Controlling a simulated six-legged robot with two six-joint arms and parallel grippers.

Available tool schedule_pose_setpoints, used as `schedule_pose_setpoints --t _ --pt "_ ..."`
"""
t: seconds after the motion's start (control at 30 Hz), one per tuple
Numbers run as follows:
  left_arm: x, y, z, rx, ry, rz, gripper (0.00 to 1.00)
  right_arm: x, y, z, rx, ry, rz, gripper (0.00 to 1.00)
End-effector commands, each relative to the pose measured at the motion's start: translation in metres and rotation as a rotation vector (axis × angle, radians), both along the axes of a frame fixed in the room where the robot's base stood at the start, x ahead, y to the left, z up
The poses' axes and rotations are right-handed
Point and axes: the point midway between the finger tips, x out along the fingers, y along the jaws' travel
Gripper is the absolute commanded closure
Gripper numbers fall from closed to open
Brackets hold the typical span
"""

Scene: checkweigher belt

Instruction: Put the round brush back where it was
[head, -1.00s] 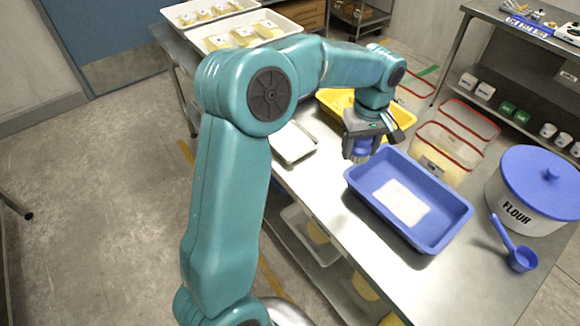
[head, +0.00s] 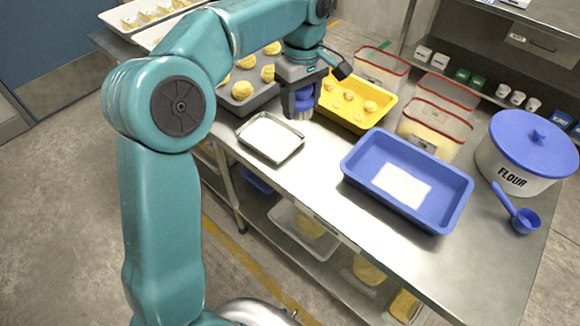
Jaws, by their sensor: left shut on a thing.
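My left gripper (head: 301,88) is shut on a blue round thing that I take for the round brush (head: 303,106). The brush hangs below the jaws, between the small metal tray (head: 246,143) and the yellow tray (head: 345,121). Its upper part is hidden by the gripper. I cannot tell whether its lower end touches the table. My right gripper is not in view.
A blue tray (head: 364,151) with a white sheet stands on the steel table (head: 335,204). Red-rimmed tubs (head: 432,124), a flour bin (head: 520,165) and a blue scoop (head: 523,221) stand to the right.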

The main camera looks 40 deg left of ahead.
Motion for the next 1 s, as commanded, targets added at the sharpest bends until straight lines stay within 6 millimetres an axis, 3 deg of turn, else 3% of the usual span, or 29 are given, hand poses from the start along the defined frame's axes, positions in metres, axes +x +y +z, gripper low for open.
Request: schedule_pose_setpoints --t 0.3,0.5,1.0 --pt "0.0 -0.007 -0.089 0.0 0.007 -0.009 0.68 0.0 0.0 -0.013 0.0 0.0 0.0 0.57" --pt "0.0 -0.006 -0.137 -0.001 0.004 -0.006 0.68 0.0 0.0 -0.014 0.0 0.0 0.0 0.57" --pt "-0.001 -0.002 -0.195 0.0 0.002 -0.003 0.68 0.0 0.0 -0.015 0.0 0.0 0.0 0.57"
